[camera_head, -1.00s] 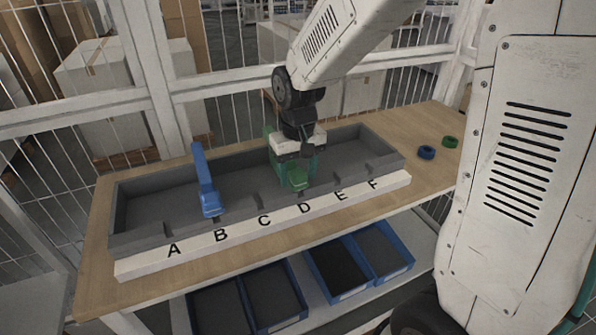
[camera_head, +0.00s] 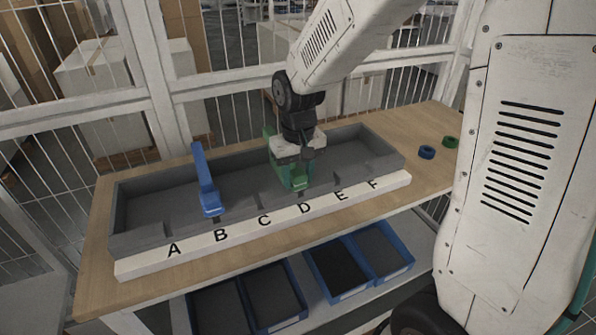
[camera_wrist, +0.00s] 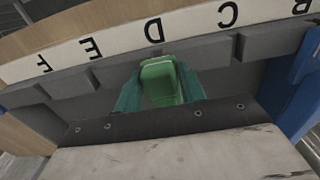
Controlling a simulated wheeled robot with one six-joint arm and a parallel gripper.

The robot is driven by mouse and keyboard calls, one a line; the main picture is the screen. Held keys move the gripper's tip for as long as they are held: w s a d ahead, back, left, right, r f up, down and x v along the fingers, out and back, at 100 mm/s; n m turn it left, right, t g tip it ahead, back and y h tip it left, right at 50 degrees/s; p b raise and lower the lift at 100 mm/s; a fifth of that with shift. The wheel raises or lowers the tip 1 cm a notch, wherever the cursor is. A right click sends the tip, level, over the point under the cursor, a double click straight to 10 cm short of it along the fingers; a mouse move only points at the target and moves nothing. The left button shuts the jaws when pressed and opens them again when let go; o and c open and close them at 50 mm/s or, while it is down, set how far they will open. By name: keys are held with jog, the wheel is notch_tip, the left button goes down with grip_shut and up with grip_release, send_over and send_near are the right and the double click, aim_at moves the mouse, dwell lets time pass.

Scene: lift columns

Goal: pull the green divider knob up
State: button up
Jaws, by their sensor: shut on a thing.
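The green divider stands across the grey tray (camera_head: 150,245) near the letter D, and its green knob (camera_head: 299,182) is at the tray's front side. My gripper (camera_head: 293,172) is over the divider. In the wrist view the green knob (camera_wrist: 160,82) sits between the two teal fingers of my gripper (camera_wrist: 160,95), which press on it from both sides. The knob's lower part and much of the divider are hidden by the gripper.
A blue divider (camera_head: 206,180) stands in the tray near B. The white strip (camera_head: 260,222) carries letters A to F. A blue ring (camera_head: 426,152) and a green ring (camera_head: 450,142) lie on the wooden table's right end. Blue bins (camera_head: 345,270) are below.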

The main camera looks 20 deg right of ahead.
jog(key=shift+r, duration=0.1)
jog(key=shift+r, duration=0.7)
jog(key=shift+c, duration=0.8)
jog(key=shift+r, duration=0.6)
jog(key=o, duration=0.8)
